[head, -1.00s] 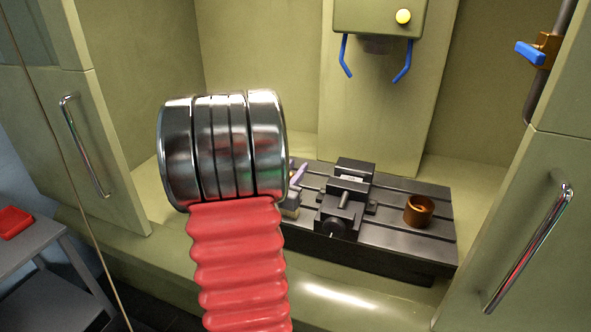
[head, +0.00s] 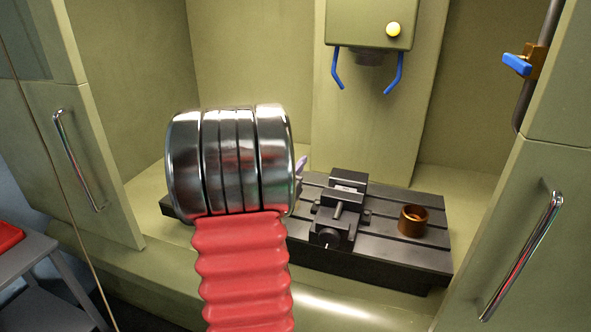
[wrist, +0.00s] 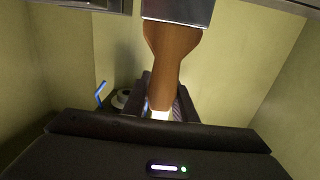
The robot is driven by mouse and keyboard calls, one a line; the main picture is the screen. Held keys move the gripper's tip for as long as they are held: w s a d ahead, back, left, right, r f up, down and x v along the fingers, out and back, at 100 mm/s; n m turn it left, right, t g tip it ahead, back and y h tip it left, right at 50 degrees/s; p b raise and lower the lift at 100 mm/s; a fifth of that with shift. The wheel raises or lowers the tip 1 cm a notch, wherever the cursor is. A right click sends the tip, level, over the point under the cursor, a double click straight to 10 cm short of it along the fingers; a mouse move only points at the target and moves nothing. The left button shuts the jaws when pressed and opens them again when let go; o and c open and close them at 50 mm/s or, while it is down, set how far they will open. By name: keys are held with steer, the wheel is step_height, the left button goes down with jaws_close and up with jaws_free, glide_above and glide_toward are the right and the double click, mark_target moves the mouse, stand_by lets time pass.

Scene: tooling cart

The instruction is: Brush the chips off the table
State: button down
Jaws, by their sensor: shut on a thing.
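My gripper (wrist: 164,98) is shut on a brush by its brown handle (wrist: 174,55). The brush's metal ferrule (wrist: 178,10) is at the top of the wrist view, and its bristles are out of frame. In the head view my arm's metal joint hides the gripper and most of the brush; a small pale purple piece (head: 301,164) peeks out at its right edge, too small to identify. The dark slotted table (head: 385,246) lies beyond, partly covered by my arm. I cannot make out any chips on its visible part.
A black vise (head: 338,214) stands mid-table, and a copper-brown cup (head: 413,221) sits to its right. The spindle head (head: 370,25) hangs above with two blue nozzles (head: 337,68). Open doors with handles (head: 78,160) flank the enclosure. A red tray (head: 8,236) is on a grey cart at left.

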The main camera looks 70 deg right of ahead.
steer(key=shift+r, duration=2.2)
steer(key=w+a+f+n+t+y, duration=0.1)
steer(key=w+a+f+n+t, duration=0.25)
steer(key=w+a, duration=0.55)
steer(key=w+a+f+n+t+y, duration=0.2)
steer(key=w+a+t, duration=0.35)
steer(key=w, duration=0.75)
steer(key=w+a+f+n+t+y, duration=0.1)
steer(key=w+a+f+n+t, duration=0.2)
steer(key=w+a, duration=0.6)
steer(key=w+a+f+n+t+y, duration=0.25)
steer(key=w+a, duration=0.35)
steer(key=a, duration=0.3)
steer(key=w+a+f+n+t+y, duration=0.1)
steer(key=w+a+n+t+y, duration=0.25)
steer(key=w+a, duration=0.45)
steer(key=a+f+n+t+y, duration=0.1)
steer(key=a+f+n+y, duration=0.1)
steer(key=a, duration=0.9)
steer(key=a+f+n+y, duration=0.2)
steer(key=a+y, duration=0.3)
steer(key=a, duration=0.6)
steer(key=shift+s+t+y, duration=0.3)
steer(key=shift+s+t, duration=0.1)
steer(key=shift+s+f+n, duration=0.1)
steer(key=shift+n, duration=0.15)
